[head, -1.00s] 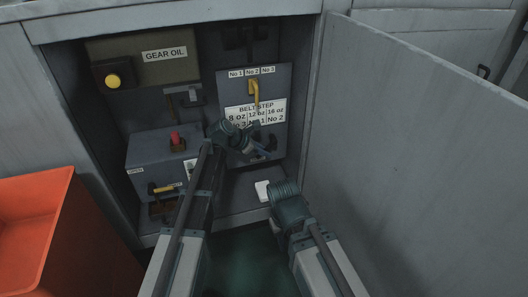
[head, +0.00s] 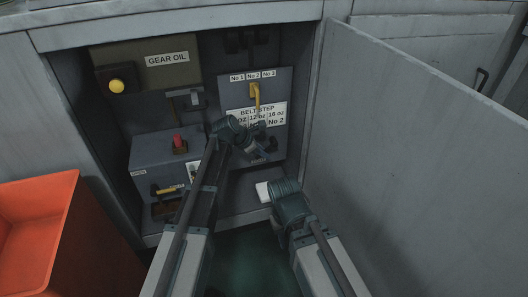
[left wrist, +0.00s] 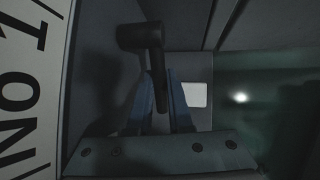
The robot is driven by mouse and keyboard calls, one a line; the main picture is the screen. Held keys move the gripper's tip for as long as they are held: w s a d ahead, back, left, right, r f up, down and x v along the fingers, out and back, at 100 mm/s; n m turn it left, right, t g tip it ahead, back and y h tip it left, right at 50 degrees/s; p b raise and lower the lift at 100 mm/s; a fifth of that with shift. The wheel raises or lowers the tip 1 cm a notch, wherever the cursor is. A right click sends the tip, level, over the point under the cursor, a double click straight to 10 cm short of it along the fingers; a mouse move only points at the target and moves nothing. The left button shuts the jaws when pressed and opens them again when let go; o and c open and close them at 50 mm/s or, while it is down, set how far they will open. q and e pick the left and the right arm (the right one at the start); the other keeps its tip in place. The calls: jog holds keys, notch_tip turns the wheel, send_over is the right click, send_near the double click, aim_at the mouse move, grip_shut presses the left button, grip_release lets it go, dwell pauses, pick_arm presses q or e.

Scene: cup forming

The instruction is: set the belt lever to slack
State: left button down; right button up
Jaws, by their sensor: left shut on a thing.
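The belt lever (left wrist: 150,38) is a dark bar with a thick round end. In the left wrist view it stands between the blue fingers of my left gripper (left wrist: 160,105), which is shut on it. In the head view my left gripper (head: 262,152) is low on the grey belt-step panel (head: 281,90), and the lever is mostly hidden there by the gripper and wrist. No slack or tight marking can be read. My right gripper (head: 284,186) is lower, in front of the cabinet opening; its fingers cannot be made out.
A yellow handle (head: 255,95) is above my left gripper, by the BELT STEP label (head: 272,113). Left are the gear oil box (head: 150,75) and a grey box with a red knob (head: 178,141). The open door (head: 410,160) bounds the right; an orange bin (head: 35,235) stands left.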

pick_arm(q)
jog(key=c, duration=1.1)
grip_release()
jog(key=p+v, duration=1)
jog(key=v, duration=0.4)
jog(key=shift+p, duration=0.4)
jog(key=shift+d, duration=0.1)
